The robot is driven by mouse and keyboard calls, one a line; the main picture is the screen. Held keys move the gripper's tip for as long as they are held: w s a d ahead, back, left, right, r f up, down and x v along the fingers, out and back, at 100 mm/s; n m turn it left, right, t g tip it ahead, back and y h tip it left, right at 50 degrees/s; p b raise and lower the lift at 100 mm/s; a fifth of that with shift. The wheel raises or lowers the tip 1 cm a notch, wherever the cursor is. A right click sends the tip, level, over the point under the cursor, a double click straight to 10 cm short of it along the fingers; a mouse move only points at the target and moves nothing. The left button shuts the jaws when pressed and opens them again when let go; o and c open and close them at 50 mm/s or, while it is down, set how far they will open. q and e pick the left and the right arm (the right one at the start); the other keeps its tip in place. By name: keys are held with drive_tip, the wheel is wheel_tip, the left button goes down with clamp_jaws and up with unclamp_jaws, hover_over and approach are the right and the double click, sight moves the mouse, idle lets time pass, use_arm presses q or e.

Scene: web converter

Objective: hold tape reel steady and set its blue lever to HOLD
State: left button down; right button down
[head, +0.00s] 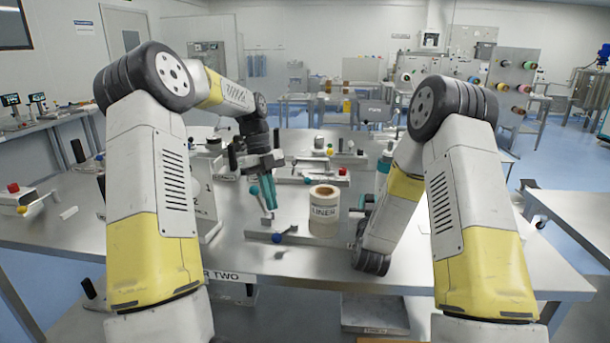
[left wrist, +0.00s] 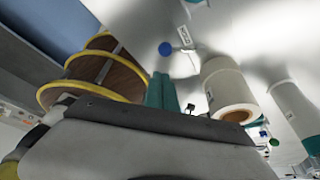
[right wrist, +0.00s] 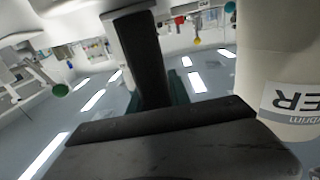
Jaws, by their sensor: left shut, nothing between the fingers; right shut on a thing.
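A cream tape reel marked LINER (head: 323,213) stands upright on the steel table; it also shows in the left wrist view (left wrist: 226,85) and at the right edge of the right wrist view (right wrist: 282,65). A blue-knobbed lever (head: 278,239) lies low in front of it, to its left; the blue knob shows in the left wrist view (left wrist: 165,48). My left gripper (head: 269,197) is shut and empty, pointing down above and behind the lever, left of the reel. My right gripper (right wrist: 172,92) is shut on a black bar (right wrist: 142,58), right of the reel. The lever's setting is unreadable.
A sign stand (head: 206,208) is left of my left gripper. Small fixtures with coloured knobs (head: 315,172) fill the table behind the reel. The front table area (head: 330,264) is clear.

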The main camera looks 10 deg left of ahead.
drive_tip(key=shift+s+d+f, duration=0.1)
drive_tip(key=shift+f, duration=0.2)
drive_tip(key=c, duration=1.3)
unclamp_jaws()
drive_tip(key=shift+o, duration=0.9)
drive_tip(key=shift+r, duration=0.2)
drive_tip(key=s, duration=0.7)
drive_tip(key=shift+s+a, duration=0.2)
drive_tip(key=shift+a, duration=0.05)
